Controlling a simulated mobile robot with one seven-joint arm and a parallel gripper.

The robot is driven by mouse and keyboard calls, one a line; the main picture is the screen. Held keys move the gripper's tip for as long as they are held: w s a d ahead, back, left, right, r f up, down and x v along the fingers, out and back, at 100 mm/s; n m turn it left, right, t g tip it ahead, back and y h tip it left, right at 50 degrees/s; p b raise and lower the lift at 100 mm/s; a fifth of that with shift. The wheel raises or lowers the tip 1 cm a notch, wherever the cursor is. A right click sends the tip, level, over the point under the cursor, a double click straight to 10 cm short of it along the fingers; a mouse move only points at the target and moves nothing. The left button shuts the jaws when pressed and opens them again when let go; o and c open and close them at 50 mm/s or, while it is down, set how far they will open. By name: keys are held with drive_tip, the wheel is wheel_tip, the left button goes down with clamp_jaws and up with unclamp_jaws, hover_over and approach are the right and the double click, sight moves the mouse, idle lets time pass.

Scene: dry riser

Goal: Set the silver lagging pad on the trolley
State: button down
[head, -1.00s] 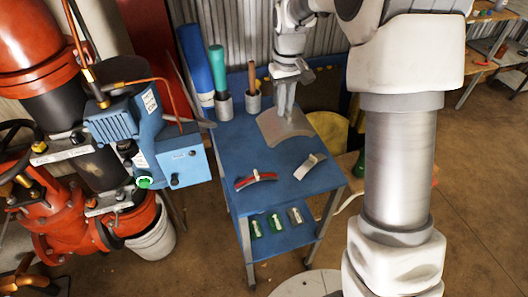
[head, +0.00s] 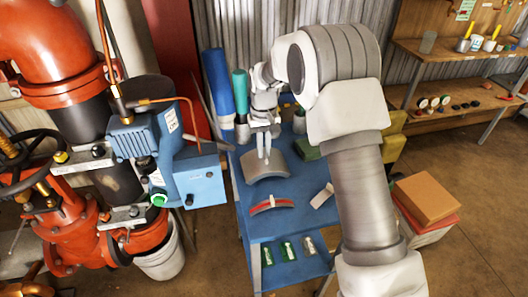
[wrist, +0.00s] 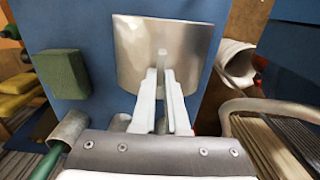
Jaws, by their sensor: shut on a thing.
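The silver lagging pad (head: 266,170) is a curved, shiny sheet over the back part of the blue trolley top (head: 270,230). My gripper (head: 264,155) points down and is shut on the raised middle part of the pad. In the wrist view, the fingers (wrist: 163,72) close together at the pad (wrist: 135,45), with the blue trolley top (wrist: 90,25) behind it. The pad is very near the top, but I cannot tell whether it touches it.
A red curved piece (head: 272,205) and a small pale piece (head: 322,196) lie in front of the pad. A green block (head: 308,149) is behind right. Cups with handles stand at the back left. Green and grey items (head: 288,250) lie on the lower shelf. The blue pump unit (head: 195,175) is left.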

drive_tip(key=shift+f, duration=0.4)
drive_tip(key=shift+f, duration=0.1)
drive_tip(key=c, duration=0.9)
unclamp_jaws()
